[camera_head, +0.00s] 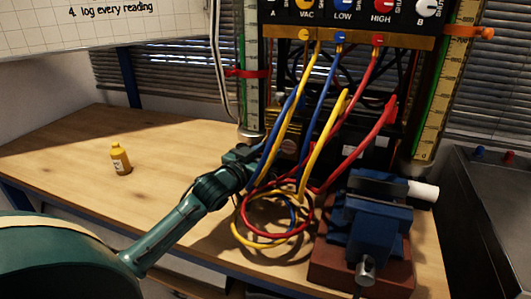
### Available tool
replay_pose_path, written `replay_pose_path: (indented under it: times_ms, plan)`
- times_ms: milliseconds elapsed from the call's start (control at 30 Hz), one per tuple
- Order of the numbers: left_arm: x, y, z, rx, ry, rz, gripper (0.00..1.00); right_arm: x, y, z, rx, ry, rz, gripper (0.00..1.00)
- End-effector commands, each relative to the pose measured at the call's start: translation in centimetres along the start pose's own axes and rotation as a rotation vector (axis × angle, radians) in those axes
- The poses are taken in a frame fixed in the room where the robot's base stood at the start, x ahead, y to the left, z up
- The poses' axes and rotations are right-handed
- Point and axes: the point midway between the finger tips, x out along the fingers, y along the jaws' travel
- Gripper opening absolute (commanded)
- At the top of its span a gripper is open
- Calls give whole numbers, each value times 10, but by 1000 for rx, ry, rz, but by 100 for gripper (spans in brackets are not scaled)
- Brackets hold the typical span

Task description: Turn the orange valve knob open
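A row of round valve knobs sits on the black gauge panel at the top. The one above the VAC label is orange-yellow (306,4) and cut off by the top edge. Beside it are a blue knob (342,4) at LOW, a red knob (381,5) at HIGH and a pale knob (428,8) at B. A separate orange fitting (486,33) sticks out at the right tube. My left gripper (246,158) is low at the hoses, well below the panel. Its fingers are dark and partly hidden, so I cannot tell its opening. My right gripper is out of view.
Yellow, blue and red hoses (325,150) hang from the brass manifold (350,39) and coil on the wooden bench (180,150). A blue vise (370,220) stands at the right.

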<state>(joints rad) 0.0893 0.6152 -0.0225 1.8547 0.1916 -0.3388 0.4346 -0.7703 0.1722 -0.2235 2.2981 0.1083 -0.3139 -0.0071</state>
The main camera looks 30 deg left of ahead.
Motion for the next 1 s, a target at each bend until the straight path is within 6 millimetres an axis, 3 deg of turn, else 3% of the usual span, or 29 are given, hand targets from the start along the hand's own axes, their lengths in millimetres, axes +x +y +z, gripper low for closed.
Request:
replay_pose_path:
  times_ms: [400, 1000]
  plan:
    - [0, 0, 0, 0, 0, 0, 1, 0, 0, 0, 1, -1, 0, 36]
    - [0, 4, -2, -2, 3, -134, 0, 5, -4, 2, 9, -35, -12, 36]
